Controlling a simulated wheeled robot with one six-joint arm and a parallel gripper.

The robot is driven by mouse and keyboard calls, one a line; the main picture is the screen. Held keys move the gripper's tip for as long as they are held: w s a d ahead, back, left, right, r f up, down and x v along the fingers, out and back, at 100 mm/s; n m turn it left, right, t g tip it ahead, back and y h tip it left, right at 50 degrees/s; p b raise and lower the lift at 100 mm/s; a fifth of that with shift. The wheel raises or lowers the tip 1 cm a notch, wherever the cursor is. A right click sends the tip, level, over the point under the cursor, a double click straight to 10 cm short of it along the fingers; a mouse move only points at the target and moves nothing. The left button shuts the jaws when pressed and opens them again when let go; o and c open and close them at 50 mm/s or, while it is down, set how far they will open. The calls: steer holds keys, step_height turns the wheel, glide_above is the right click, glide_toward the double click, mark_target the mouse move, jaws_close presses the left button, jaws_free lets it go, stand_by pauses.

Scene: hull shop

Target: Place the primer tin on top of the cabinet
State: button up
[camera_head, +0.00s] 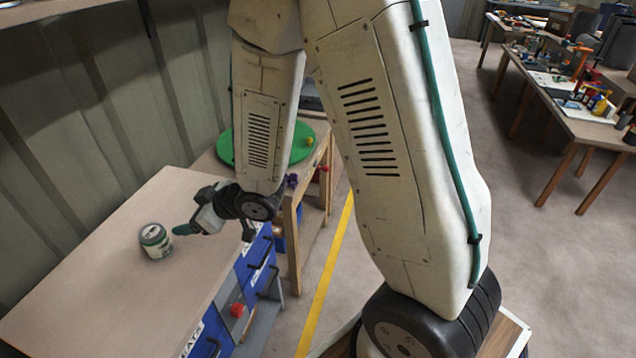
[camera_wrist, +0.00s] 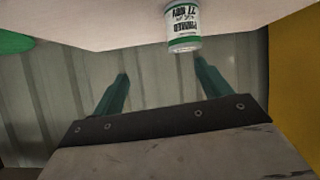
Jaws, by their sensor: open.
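The primer tin (camera_head: 155,240) is a small white and green can standing upright on the wooden top of the blue-drawer cabinet (camera_head: 100,290). It also shows in the wrist view (camera_wrist: 184,28), upside down in the picture, beyond the fingertips. My gripper (camera_head: 184,229) is just to the right of the tin at about its height. In the wrist view my gripper's two green fingers (camera_wrist: 160,82) are spread apart with nothing between them. The tin appears clear of both fingers.
A round green mat (camera_head: 226,148) lies on a wooden workbench behind the cabinet. A corrugated wall (camera_head: 90,110) borders the cabinet's left side. A cluttered table (camera_head: 580,115) stands far right. A yellow line (camera_head: 328,270) crosses the floor. The cabinet's near top is clear.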

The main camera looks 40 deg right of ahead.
steer(key=s+d+r+m+g+h, duration=0.3)
steer(key=s+d+r+m+h, duration=0.3)
steer(key=d+r, duration=0.65)
steer(key=s+d+r+m+g, duration=0.1)
steer(key=s+r+g, duration=0.1)
steer(key=s, duration=0.9)
steer(key=s+d+r+m+g, duration=0.1)
steer(key=s+r+g, duration=0.2)
steer(key=s, duration=0.9)
step_height(320, 180, up, 2)
steer(key=shift+r+g+h, duration=0.1)
steer(key=shift+g+h, duration=0.2)
steer(key=shift+h, duration=0.1)
